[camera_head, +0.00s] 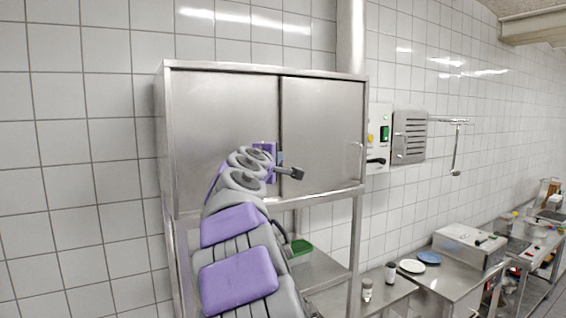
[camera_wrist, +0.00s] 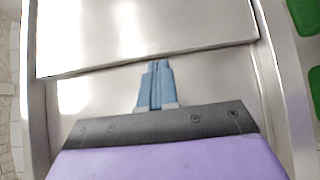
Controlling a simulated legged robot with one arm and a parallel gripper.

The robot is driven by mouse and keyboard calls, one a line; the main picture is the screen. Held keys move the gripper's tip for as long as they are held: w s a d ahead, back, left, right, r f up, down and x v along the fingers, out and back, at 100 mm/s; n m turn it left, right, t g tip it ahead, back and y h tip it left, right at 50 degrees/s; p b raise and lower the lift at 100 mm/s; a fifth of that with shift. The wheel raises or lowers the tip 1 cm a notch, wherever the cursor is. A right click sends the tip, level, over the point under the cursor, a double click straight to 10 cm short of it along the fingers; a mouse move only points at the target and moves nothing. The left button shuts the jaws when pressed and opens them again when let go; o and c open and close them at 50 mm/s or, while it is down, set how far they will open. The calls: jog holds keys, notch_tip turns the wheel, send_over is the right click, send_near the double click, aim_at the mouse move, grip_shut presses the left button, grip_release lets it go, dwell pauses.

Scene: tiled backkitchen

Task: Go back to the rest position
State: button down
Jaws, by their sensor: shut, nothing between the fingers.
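My gripper (camera_head: 291,173) is at the end of my raised purple and grey arm, in front of the steel wall cabinet (camera_head: 225,120) in the head view. In the wrist view my gripper (camera_wrist: 157,66) has its two blue-grey fingers together, with nothing between them. The cabinet's metal doors (camera_wrist: 150,28) fill the background of the wrist view. Both sliding doors look closed in the head view. I cannot tell how far the fingertips are from the door.
Below the cabinet is a steel shelf with a green container (camera_head: 301,247). To the right a steel counter holds two small jars (camera_head: 367,290), a white plate (camera_head: 411,266) and a blue plate (camera_head: 429,257). A control box (camera_head: 379,138) is on the tiled wall.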

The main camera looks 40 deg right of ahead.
jog(key=w+a+v, duration=0.1)
jog(key=w+v, duration=0.1)
jog(key=v, duration=0.5)
jog(key=s+f+m+g+y+b, duration=0.25)
jog(key=s+f+b, duration=0.25)
jog(key=f, duration=0.7)
jog(key=s+a+f+m+g+y+b, duration=0.1)
jog(key=s+a+f+y+b, duration=0.25)
jog(key=f, duration=0.65)
jog(key=s+a+f+m+g+y+b, duration=0.1)
jog(key=s+a+f+b, duration=0.1)
jog(key=s+a+f, duration=0.45)
jog(key=s+a+f+m+g+y+b, duration=0.1)
jog(key=s+a+f+g+y+b, duration=0.15)
jog(key=a+f, duration=0.65)
jog(key=s+a+f+g+y+b, duration=0.2)
jog(key=s+a+f, duration=0.5)
jog(key=s+f, duration=0.4)
jog(key=s+a+f+g+y+b, duration=0.2)
jog(key=s+a+f+b, duration=0.3)
jog(key=s+f, duration=0.6)
notch_tip(320, 180, down, 4)
jog(key=shift+s+a+r+m+y, duration=0.2)
jog(key=shift+s+a+m+y, duration=0.2)
jog(key=shift+a+y, duration=0.6)
jog(key=shift+a, duration=0.2)
jog(key=shift+a, duration=0.3)
